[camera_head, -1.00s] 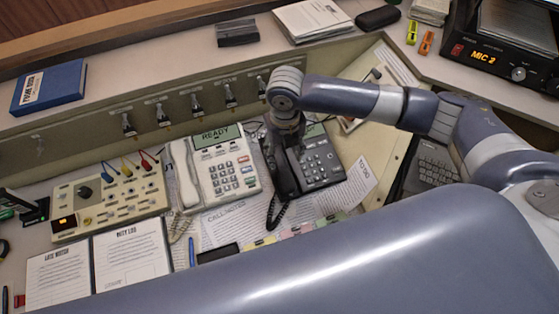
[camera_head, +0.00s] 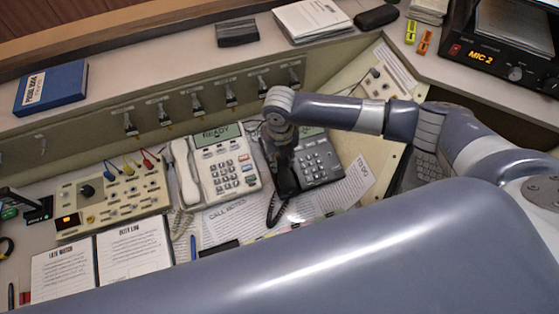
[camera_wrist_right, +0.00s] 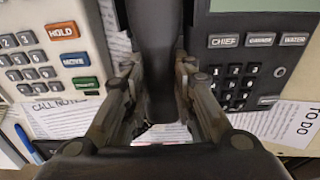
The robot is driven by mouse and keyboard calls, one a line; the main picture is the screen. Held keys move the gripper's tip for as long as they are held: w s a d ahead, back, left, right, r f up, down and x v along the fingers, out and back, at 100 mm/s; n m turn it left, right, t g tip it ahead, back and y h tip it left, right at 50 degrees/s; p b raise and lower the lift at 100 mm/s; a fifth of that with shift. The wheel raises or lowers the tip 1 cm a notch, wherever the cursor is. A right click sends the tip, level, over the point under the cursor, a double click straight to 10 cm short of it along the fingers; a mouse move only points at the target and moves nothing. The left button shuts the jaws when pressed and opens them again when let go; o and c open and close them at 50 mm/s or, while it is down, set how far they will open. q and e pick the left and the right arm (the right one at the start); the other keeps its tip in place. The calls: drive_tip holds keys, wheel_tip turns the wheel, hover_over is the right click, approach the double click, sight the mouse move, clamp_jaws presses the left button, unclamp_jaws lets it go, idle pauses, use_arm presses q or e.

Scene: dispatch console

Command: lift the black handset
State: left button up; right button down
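The black handset (camera_wrist_right: 160,60) runs lengthwise between the fingers of my right gripper (camera_wrist_right: 159,55) in the right wrist view. The fingers appear to press against both of its sides. In the head view my right gripper (camera_head: 281,155) points down over the handset (camera_head: 286,182), hiding its upper part. The handset is at the left side of the black desk phone (camera_head: 318,162), with its coiled cord hanging from the near end. I cannot tell whether it is clear of its cradle. My left gripper does not show.
A white phone (camera_head: 222,165) stands close on the left, with its own handset (camera_head: 185,172). A switch panel (camera_head: 110,198) and open log books (camera_head: 133,248) lie farther left. Paper notes surround the phones. A raised ledge with toggle switches (camera_head: 197,103) runs behind.

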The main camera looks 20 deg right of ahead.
sight(277, 157)
idle(0.3)
drive_tip(key=shift+w+r, duration=0.1)
drive_tip(key=shift+r, duration=0.4)
drive_tip(key=shift+r+b, duration=0.6)
drive_tip(key=shift+r, duration=0.35)
drive_tip(key=shift+s+a+r, duration=0.25)
drive_tip(key=shift+s+a, duration=0.25)
drive_tip(key=shift+a, duration=0.05)
drive_tip(key=s+a+r+b, duration=0.2)
drive_tip(key=s+a+b, duration=0.1)
drive_tip(key=s+a, duration=0.7)
drive_tip(key=r+p, duration=0.2)
drive_tip(key=a+r+p, duration=0.1)
drive_tip(key=r+p, duration=0.1)
drive_tip(key=p, duration=0.1)
drive_tip(key=shift+w+r, duration=0.2)
drive_tip(key=shift+r, duration=0.15)
drive_tip(key=shift+f, duration=0.1)
